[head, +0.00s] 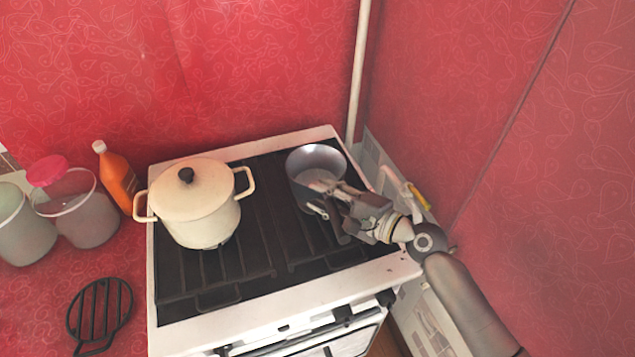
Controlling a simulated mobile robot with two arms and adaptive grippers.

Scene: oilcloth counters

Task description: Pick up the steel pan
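The steel pan (304,160) is a deep grey pot with a shiny inside. It sits upright on the black grate at the back right of the stove. My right gripper (328,198) is at its front right side, with its fingers apart, one near the rim and one lower down. A dark bar that looks like the pan's handle shows by the fingers. The gripper hides part of it, and I cannot tell whether the fingers touch it. My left gripper is not in view.
A cream lidded pot (193,203) stands on the left of the white stove (262,320). An orange bottle (117,178), tubs (88,218) and a black trivet (99,308) are on the red counter at left. Red walls close in behind and at right.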

